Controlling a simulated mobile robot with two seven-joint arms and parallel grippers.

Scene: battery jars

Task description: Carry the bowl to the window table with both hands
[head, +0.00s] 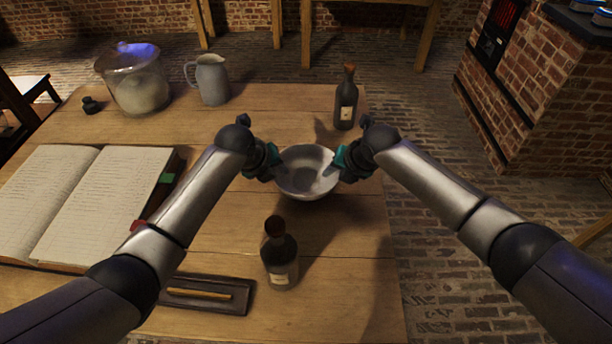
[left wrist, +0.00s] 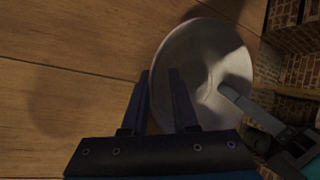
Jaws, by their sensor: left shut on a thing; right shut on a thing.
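The pale grey bowl (head: 308,182) is over the right part of the near wooden table, between my two grippers. My left gripper (head: 279,168) is shut on its left rim, and my right gripper (head: 337,166) is shut on its right rim. The bowl looks roughly level and empty. I cannot tell for sure whether its base touches the table. In the left wrist view the bowl (left wrist: 200,50) has its rim between my left fingers (left wrist: 160,78), and a finger of my right gripper (left wrist: 232,96) reaches its other side. No table is marked as the window table.
A dark bottle (head: 346,102) stands behind the bowl and another (head: 279,258) in front. A jug (head: 211,82), a glass jar (head: 138,88), an open book (head: 95,200) and a pen tray (head: 208,295) share the table (head: 340,270). Brick floor is clear at right, before a brick stove (head: 545,95).

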